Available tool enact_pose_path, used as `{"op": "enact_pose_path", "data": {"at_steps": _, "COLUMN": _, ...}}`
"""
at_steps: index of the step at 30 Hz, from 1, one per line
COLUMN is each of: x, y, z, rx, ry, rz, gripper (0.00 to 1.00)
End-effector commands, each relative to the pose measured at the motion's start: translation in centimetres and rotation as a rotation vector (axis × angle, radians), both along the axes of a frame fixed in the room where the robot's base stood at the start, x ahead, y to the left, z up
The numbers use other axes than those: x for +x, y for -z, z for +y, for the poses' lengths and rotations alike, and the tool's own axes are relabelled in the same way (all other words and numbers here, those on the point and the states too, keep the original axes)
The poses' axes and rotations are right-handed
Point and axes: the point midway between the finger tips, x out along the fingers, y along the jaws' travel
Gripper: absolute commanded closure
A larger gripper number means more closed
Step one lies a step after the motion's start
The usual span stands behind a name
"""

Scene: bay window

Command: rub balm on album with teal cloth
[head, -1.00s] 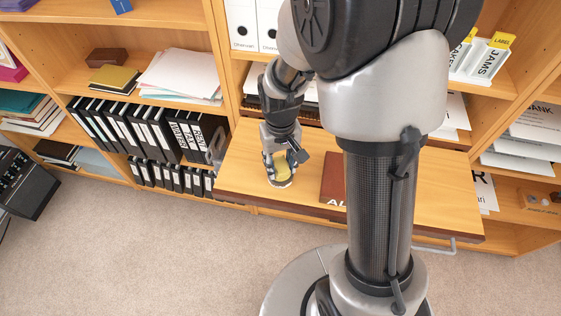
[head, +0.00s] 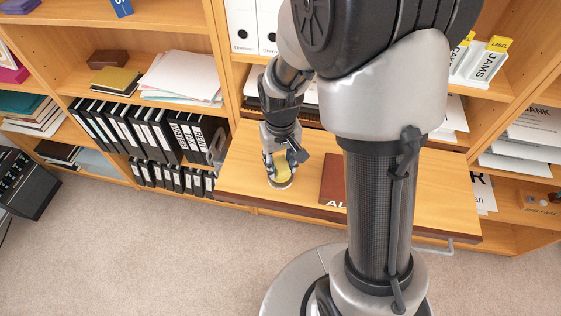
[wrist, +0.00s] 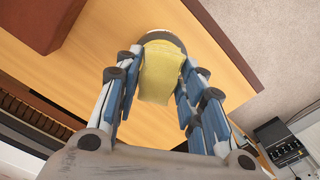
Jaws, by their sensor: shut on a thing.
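My gripper (head: 275,163) points down over the left part of the wooden desk leaf. It is shut on a yellow cloth (wrist: 162,76), which hangs between its fingers; the cloth looks yellow, not teal. The cloth's lower end is at a round, pale-rimmed tin (head: 281,184), which also shows behind the cloth in the wrist view (wrist: 163,36). I cannot tell whether the cloth touches what is in the tin. The dark red album (head: 332,185) lies to the right of my gripper, partly hidden by my column. Its corner shows in the wrist view (wrist: 48,20).
The desk leaf (head: 240,170) is bare between tin and album. Black binders (head: 150,130) and loose papers (head: 182,76) fill the shelves on the left. White label boxes (head: 484,62) stand at the upper right. Carpet lies in front of the leaf.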

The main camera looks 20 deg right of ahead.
Motion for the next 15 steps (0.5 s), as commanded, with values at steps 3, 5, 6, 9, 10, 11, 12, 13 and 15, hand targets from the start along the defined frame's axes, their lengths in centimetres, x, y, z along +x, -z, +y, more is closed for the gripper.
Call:
{"op": "enact_pose_path", "data": {"at_steps": 3, "x": 0.1, "y": -1.4, "z": 0.0, "rx": 0.000, "ry": 0.000, "rz": -0.002, "gripper": 0.97}}
{"op": "enact_pose_path", "data": {"at_steps": 5, "x": 0.1, "y": -1.9, "z": 0.0, "rx": 0.000, "ry": 0.000, "rz": -0.002, "gripper": 0.97}}
{"op": "enact_pose_path", "data": {"at_steps": 6, "x": 0.1, "y": -2.2, "z": 0.0, "rx": 0.000, "ry": 0.000, "rz": -0.002, "gripper": 0.97}}
{"op": "enact_pose_path", "data": {"at_steps": 9, "x": 0.1, "y": -3.0, "z": 0.0, "rx": 0.000, "ry": 0.000, "rz": -0.002, "gripper": 0.97}}
{"op": "enact_pose_path", "data": {"at_steps": 10, "x": 0.1, "y": -3.3, "z": 0.0, "rx": 0.000, "ry": 0.000, "rz": -0.002, "gripper": 0.97}}
{"op": "enact_pose_path", "data": {"at_steps": 11, "x": 0.1, "y": -3.5, "z": 0.0, "rx": 0.000, "ry": 0.000, "rz": -0.002, "gripper": 0.97}}
{"op": "enact_pose_path", "data": {"at_steps": 12, "x": 0.1, "y": -3.8, "z": 0.0, "rx": 0.000, "ry": 0.000, "rz": -0.002, "gripper": 0.97}}
{"op": "enact_pose_path", "data": {"at_steps": 13, "x": 0.1, "y": -4.1, "z": 0.0, "rx": 0.000, "ry": 0.000, "rz": -0.002, "gripper": 0.97}}
{"op": "enact_pose_path", "data": {"at_steps": 15, "x": 0.1, "y": -4.6, "z": 0.0, "rx": 0.000, "ry": 0.000, "rz": -0.002, "gripper": 0.97}}
